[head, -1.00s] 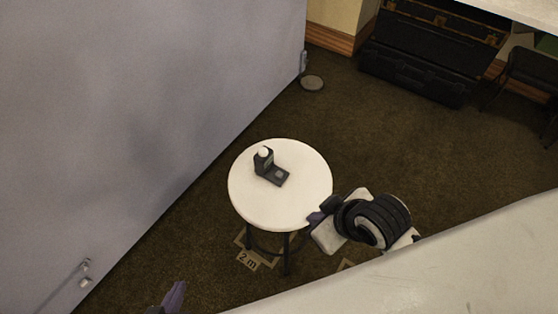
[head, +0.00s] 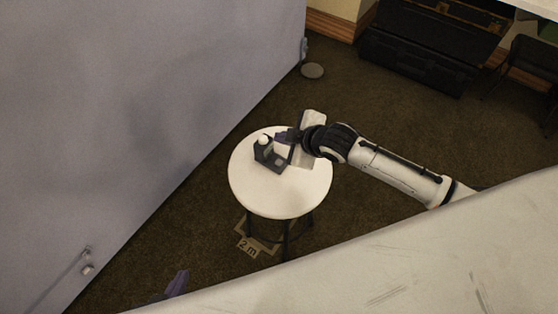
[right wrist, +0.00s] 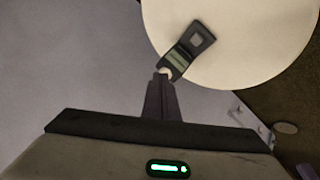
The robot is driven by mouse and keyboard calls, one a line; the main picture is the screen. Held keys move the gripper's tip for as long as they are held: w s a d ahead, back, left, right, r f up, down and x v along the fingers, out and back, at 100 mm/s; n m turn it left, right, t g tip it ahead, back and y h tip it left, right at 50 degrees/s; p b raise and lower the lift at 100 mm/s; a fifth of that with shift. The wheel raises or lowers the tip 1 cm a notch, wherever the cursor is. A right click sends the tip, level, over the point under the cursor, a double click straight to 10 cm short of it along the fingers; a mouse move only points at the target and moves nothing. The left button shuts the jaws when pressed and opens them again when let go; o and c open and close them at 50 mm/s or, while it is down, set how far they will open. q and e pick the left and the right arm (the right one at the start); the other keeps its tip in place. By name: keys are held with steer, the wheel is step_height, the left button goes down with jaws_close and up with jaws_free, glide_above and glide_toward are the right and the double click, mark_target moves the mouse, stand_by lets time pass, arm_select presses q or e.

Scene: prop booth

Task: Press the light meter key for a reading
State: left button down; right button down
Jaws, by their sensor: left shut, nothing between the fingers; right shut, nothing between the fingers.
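The light meter (head: 267,156) is a small dark device with a white dome on its upright part and a flat base with a grey square key (head: 281,162). It stands on a round white table (head: 265,202). My right gripper (head: 279,136) is shut and empty, above the table at the meter's upper right. In the right wrist view the meter (right wrist: 180,62) lies just beyond the shut fingertips (right wrist: 163,78), which overlap the white dome in the picture. The grey key (right wrist: 197,40) shows farther out. My left gripper (head: 180,283) shows only as dark purple fingertips at the bottom edge, shut and empty.
A large grey panel (head: 130,120) stands left of the table. A pale surface (head: 400,270) crosses the lower right. A black case (head: 415,55) and a dark chair (head: 530,65) are at the back right. Open carpet lies right of the table.

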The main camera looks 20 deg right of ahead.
steer(key=shift+f, duration=0.1)
steer(key=b, duration=0.6)
glide_above(279, 162)
steer(key=s, duration=0.1)
steer(key=f, duration=0.7)
steer(key=shift+d+f, duration=0.1)
steer(key=shift+d, duration=0.15)
steer(key=shift+f+b, duration=0.35)
steer(key=shift+f, duration=0.35)
stand_by(0.5)
steer(key=shift+f, duration=0.4)
